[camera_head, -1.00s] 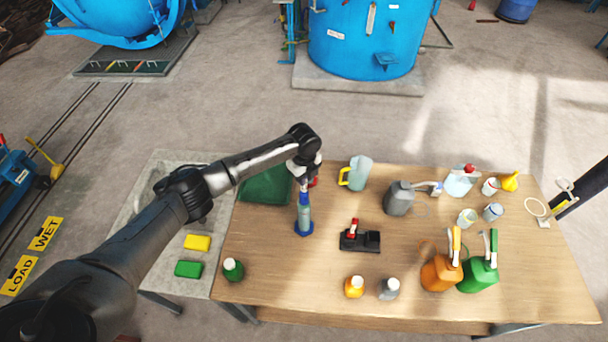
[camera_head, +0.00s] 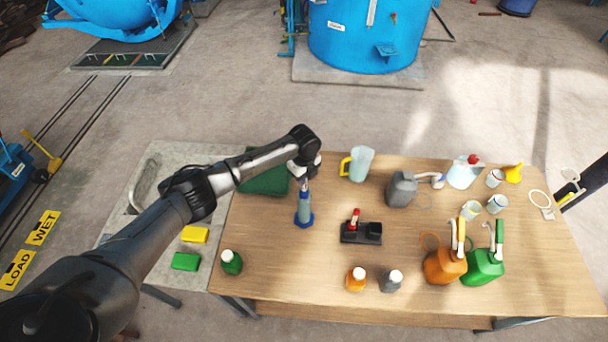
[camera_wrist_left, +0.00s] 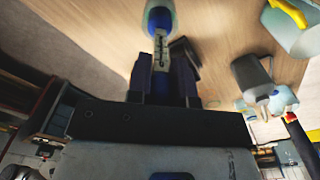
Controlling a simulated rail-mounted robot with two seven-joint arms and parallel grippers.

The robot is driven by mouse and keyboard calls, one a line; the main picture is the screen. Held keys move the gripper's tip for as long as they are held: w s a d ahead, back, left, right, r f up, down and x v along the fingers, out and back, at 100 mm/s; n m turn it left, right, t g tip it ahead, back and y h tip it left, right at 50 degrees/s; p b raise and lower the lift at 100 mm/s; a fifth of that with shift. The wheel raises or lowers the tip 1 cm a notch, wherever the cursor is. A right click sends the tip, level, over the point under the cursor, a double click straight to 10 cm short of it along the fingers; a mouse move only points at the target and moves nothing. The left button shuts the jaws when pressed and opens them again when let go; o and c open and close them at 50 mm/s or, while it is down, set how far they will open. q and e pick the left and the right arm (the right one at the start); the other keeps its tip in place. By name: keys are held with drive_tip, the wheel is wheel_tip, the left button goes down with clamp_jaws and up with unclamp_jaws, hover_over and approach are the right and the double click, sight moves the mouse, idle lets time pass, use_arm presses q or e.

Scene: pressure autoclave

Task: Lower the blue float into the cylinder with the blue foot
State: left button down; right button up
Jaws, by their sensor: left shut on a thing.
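The clear cylinder (camera_head: 304,208) stands upright on its blue foot (camera_head: 304,222) near the left part of the wooden table. My left gripper (camera_head: 304,184) is directly above the cylinder's mouth, pointing down. In the left wrist view, the gripper (camera_wrist_left: 160,88) is shut on the thin stem of the blue float (camera_wrist_left: 160,19). The float's blue body shows at the cylinder's mouth, seemingly inside it; its exact depth is hard to tell. My right gripper is not in view.
A black stand with a red-topped item (camera_head: 361,233) is right of the cylinder. A yellow-handled jug (camera_head: 361,164) and a grey jerrycan (camera_head: 400,190) stand behind it. A green tray (camera_head: 264,183) lies behind left. Small bottles line the front edge.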

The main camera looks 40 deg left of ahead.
use_arm(q)
drive_tip(key=shift+f+b, duration=1.1)
drive_tip(key=shift+f, duration=0.7)
drive_tip(key=shift+f+b, duration=0.7)
drive_tip(key=shift+f, duration=0.4)
drive_tip(key=c, duration=0.9)
unclamp_jaws()
drive_tip(key=shift+c, duration=0.2)
wheel_tip(320, 180, up, 12)
drive_tip(key=shift+r+b, duration=0.2)
drive_tip(key=shift+b, duration=0.7)
drive_tip(key=shift+r, duration=0.7)
